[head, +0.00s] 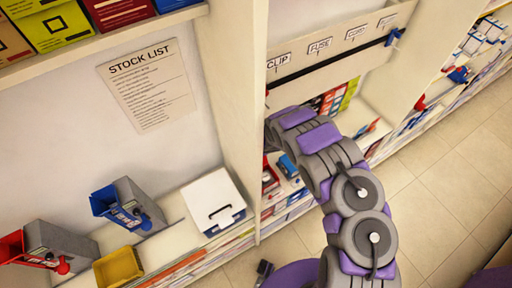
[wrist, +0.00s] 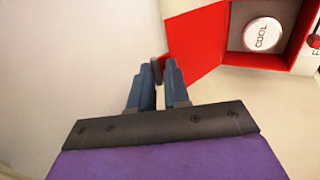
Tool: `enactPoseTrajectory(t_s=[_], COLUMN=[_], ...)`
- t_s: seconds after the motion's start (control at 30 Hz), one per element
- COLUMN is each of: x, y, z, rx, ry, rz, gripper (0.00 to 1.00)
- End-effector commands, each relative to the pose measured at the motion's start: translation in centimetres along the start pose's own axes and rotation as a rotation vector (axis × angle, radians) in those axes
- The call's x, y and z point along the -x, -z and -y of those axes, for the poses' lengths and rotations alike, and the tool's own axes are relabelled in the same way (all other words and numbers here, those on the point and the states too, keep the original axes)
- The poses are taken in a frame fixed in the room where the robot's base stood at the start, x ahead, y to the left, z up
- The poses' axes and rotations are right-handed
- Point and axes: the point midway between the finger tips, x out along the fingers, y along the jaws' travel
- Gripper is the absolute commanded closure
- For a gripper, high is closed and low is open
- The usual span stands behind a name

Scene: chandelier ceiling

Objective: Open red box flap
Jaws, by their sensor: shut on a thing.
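In the head view, my gripper is hidden behind the shelf post, and I cannot make out the flap there.
In the head view, my arm reaches past an upright post (head: 232,110) into a shelf bay under a label strip (head: 335,52). A white case (head: 212,202), a yellow bin (head: 119,267) and a blue-fronted dispenser (head: 128,203) stand left. Tiled floor (head: 455,155) is clear at right.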

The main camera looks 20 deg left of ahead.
Motion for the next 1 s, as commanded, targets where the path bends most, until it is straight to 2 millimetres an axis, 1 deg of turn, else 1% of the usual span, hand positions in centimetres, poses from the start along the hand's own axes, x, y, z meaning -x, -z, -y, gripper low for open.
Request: enactPoseTrajectory(t_s=[0.07,0.1,0.2,0.73,0.87,1.0], x=[-0.2,-0.3,-0.3,0.2,1.3,3.2], y=[0.4,0.4,0.4,0.1,0.1,0.1], z=[0.2,0.3,0.2,0.1,-0.1,-0.7], rx=[0.001,0.002,0.002,-0.001,0.0,0.001], ry=[0.004,0.004,0.004,0.001,0.001,-0.004], rz=[-0.005,-0.005,-0.005,-0.004,-0.003,0.002], gripper=[1.0,0.8,0.71,0.71,0.71,0.71])
